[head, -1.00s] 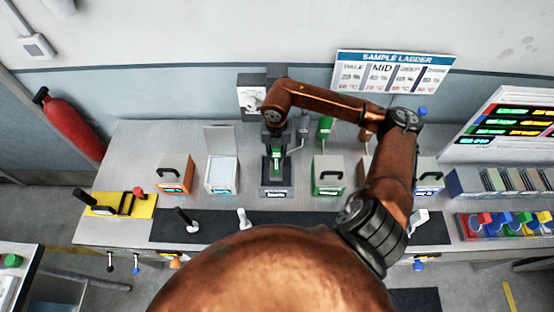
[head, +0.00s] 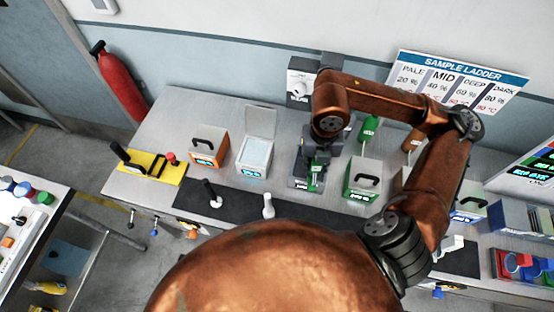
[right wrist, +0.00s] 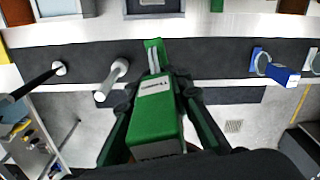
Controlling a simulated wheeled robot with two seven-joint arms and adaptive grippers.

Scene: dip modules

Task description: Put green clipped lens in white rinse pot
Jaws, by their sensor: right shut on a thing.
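My right gripper (head: 317,160) is shut on the green clipped lens (head: 315,178), over the dark grey module in the middle of the bench. In the right wrist view, the gripper's fingers (right wrist: 154,95) flank the green clip (right wrist: 153,118), which has a pale label and a narrow end pointing away. The lens itself cannot be made out. The white rinse pot (head: 270,161) appears as a white box with a raised lid, left of the gripper. My left gripper is not in view.
An orange box (head: 203,158) stands left of the white pot. A green box (head: 349,192) stands right of the grey module (head: 301,172). A dark mat (head: 240,203) with a black-knobbed tool (head: 213,197) and a white tool (head: 268,206) runs along the front.

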